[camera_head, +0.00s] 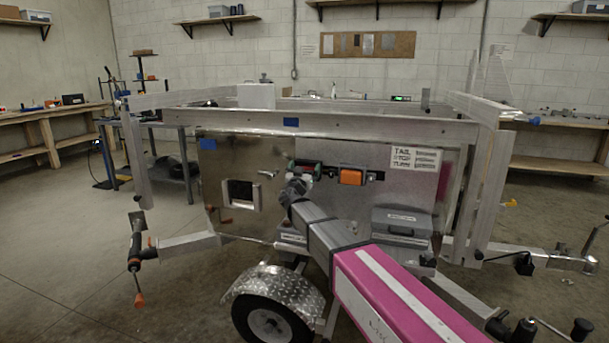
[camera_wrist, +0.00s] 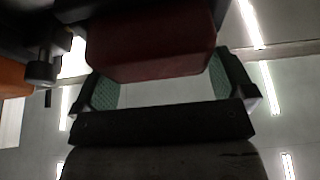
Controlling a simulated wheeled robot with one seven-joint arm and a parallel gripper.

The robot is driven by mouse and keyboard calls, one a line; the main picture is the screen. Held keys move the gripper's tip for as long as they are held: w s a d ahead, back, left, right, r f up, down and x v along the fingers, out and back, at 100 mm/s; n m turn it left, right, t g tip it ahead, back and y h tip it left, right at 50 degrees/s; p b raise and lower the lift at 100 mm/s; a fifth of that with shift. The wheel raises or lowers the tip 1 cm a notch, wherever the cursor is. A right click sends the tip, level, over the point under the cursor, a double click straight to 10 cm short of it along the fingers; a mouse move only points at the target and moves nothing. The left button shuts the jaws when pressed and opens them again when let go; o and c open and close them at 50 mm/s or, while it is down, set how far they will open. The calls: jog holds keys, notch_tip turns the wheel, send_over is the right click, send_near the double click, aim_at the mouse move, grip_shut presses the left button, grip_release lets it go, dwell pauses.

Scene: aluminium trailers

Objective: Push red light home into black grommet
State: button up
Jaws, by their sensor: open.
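The red light (camera_wrist: 150,45) is a dark red block at the top middle of the wrist view. My gripper (camera_wrist: 163,78) has its two green-padded fingers apart, one on each side of the red light's lower part. I cannot tell whether a pad touches it. In the head view my gripper (camera_head: 304,168) is at the trailer's panel, left of an orange light, and hides most of the red light. The black grommet is not clearly visible; dark parts lie above the red light in the wrist view. How deep the light sits cannot be told.
The orange light (camera_head: 352,175) sits close on the right on a black bracket; its edge shows in the wrist view (camera_wrist: 12,76). A paper sign (camera_head: 415,158) is further right. A grey box (camera_head: 402,222) stands below. The trailer's top rail (camera_head: 360,127) runs above.

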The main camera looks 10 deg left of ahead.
jog(key=shift+r, duration=0.95)
jog(key=s+a+r, duration=0.5)
jog(key=s+r, duration=0.1)
jog(key=s, duration=0.4)
jog(key=shift+a+r, duration=0.3)
jog(key=shift+s, duration=0.15)
